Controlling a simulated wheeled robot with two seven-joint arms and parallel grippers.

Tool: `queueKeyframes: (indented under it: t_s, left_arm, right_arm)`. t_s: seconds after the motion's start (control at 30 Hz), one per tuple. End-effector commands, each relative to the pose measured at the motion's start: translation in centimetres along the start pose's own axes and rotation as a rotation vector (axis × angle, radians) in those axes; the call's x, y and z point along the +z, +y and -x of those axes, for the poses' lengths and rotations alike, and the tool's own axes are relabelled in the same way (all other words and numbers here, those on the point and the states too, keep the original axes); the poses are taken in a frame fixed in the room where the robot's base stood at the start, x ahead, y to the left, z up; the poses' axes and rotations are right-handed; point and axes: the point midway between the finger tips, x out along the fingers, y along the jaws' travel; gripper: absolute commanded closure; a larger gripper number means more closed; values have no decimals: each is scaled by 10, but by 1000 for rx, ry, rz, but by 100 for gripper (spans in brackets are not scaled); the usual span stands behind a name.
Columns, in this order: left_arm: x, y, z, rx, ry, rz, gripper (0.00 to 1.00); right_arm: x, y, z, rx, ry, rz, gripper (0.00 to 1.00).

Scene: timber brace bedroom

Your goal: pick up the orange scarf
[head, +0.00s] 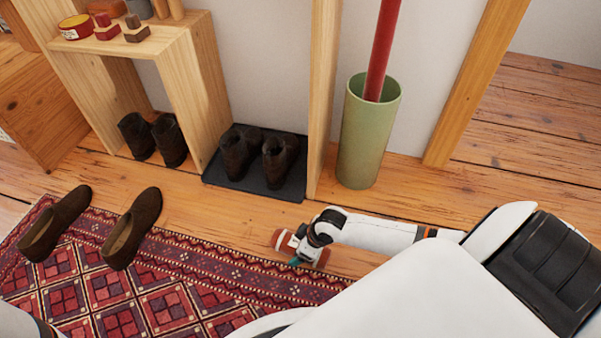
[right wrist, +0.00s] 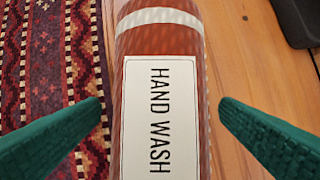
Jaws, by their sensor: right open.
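The orange scarf (right wrist: 160,50) looks like a rolled, rust-orange bundle with a white stripe and a white label reading HAND WASH. It lies at the edge of the patterned rug. In the head view its ends (head: 277,239) show on either side of my right gripper (head: 299,256), which hides its middle. In the right wrist view the green fingers are open, one on each side of the scarf, with a gap on both sides. My left gripper is not in view.
Brown shoes (head: 132,228) stand on the rug (head: 170,300). Dark boots sit on a black tray (head: 255,185) by a wooden shelf (head: 180,75). A green umbrella stand (head: 361,140) holding a red pole stands behind my right forearm.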

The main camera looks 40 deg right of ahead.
Motion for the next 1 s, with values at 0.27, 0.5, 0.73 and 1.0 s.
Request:
queueKeyframes:
  t_s: [0.27, 0.5, 0.73, 1.0]
  left_arm:
    - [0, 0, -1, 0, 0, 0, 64]
    - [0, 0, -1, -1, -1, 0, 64]
    - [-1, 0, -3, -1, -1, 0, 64]
    - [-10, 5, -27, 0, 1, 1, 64]
  right_arm:
    - [0, 0, 1, 0, 0, 0, 36]
    - [1, 0, 1, 0, -1, 0, 66]
    - [2, 0, 4, 0, -1, 1, 66]
    - [13, 0, 32, 0, -1, 1, 66]
